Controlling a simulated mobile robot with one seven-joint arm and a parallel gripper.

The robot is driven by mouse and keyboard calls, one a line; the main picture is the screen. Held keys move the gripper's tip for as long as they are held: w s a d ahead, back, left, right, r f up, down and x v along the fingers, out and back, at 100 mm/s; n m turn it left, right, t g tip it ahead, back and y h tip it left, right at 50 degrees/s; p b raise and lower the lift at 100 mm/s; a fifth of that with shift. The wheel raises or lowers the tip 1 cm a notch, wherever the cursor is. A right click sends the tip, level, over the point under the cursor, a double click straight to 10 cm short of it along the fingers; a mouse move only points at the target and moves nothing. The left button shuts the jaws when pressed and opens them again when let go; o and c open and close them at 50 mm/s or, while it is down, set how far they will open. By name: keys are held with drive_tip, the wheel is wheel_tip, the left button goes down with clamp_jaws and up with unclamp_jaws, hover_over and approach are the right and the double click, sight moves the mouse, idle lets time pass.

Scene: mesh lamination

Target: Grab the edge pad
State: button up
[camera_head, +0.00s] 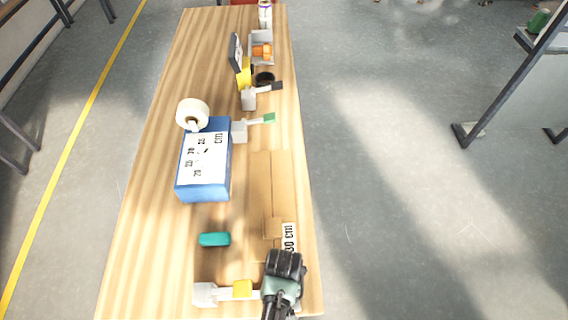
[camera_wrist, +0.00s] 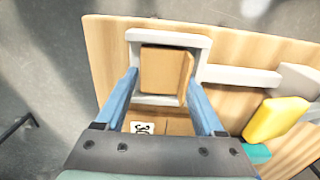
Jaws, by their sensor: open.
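A tan block (camera_wrist: 158,62), which looks like the edge pad, sits inside a white square holder (camera_wrist: 168,38) at the table's near edge in the wrist view. My gripper (camera_wrist: 162,82) is open, with one blue finger on each side of the block. I cannot tell whether the fingers touch it. In the head view my gripper (camera_head: 283,272) is over the near right corner of the table and hides the block.
A teal piece (camera_head: 215,239) and a blue box (camera_head: 189,189) with a white label lie on the wooden table (camera_head: 150,245). Flat cardboard strips (camera_head: 283,190) and a "30 cm" label (camera_head: 289,237) are just beyond my gripper. A tape roll (camera_head: 192,112) stands farther back.

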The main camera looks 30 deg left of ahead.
clamp_jaws()
drive_tip(key=shift+r, duration=0.1)
